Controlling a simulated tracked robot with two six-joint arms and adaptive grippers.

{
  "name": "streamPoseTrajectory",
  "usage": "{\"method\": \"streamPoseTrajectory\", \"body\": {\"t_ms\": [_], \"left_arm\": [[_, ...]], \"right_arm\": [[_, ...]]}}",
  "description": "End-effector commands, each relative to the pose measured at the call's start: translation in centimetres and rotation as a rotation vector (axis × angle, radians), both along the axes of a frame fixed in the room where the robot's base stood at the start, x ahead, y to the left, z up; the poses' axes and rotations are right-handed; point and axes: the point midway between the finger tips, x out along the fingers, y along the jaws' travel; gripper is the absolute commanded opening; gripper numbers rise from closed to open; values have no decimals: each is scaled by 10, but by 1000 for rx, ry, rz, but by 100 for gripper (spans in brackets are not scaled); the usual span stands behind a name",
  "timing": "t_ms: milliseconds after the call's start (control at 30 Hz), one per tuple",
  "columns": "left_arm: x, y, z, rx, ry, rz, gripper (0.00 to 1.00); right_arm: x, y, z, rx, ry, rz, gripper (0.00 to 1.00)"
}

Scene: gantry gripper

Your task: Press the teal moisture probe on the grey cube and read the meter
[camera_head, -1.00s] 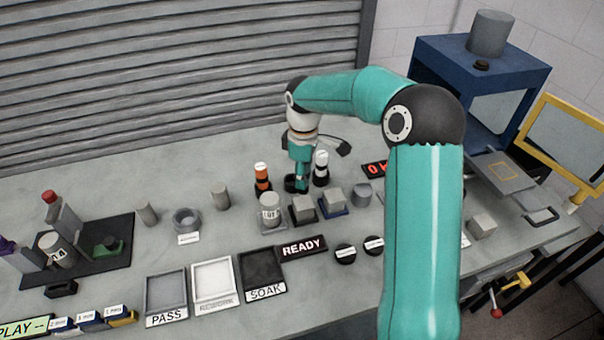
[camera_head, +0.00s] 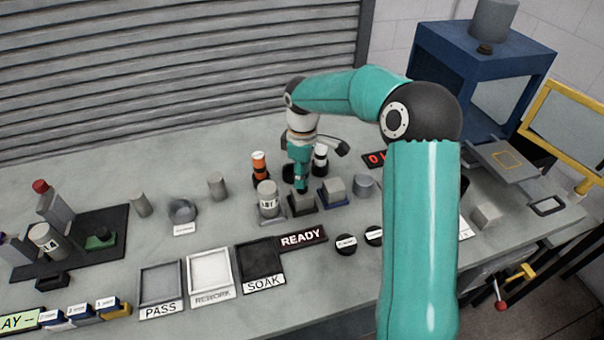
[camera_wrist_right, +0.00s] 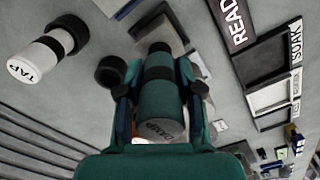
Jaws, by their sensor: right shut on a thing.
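My right gripper (camera_head: 300,171) points down and is shut on the teal moisture probe (camera_head: 301,183). In the right wrist view the probe (camera_wrist_right: 160,105) is a teal cylinder with black bands, lying between the fingers, its end lettered DAMP. Its tip is at or just above a grey cube (camera_head: 302,203) on a dark base; I cannot tell whether they touch. Another grey cube (camera_head: 334,188) on a blue base stands just to the right. The meter's red-lit display (camera_head: 375,160) is partly covered by my right arm, so its full reading is hidden. My left gripper is not in view.
An orange-topped probe (camera_head: 260,168) and a white one (camera_head: 320,158) flank an empty black holder ring (camera_wrist_right: 110,70).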

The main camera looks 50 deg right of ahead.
Motion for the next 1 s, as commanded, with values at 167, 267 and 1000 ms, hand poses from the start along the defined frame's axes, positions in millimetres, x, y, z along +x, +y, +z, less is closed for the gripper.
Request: {"method": "streamPoseTrajectory", "body": {"t_ms": [167, 267, 1000], "left_arm": [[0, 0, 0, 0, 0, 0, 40], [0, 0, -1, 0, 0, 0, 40], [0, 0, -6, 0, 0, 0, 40]], "right_arm": [[0, 0, 0, 0, -1, 0, 1], [0, 0, 0, 0, -1, 0, 1], [0, 0, -9, 0, -1, 0, 1]]}}
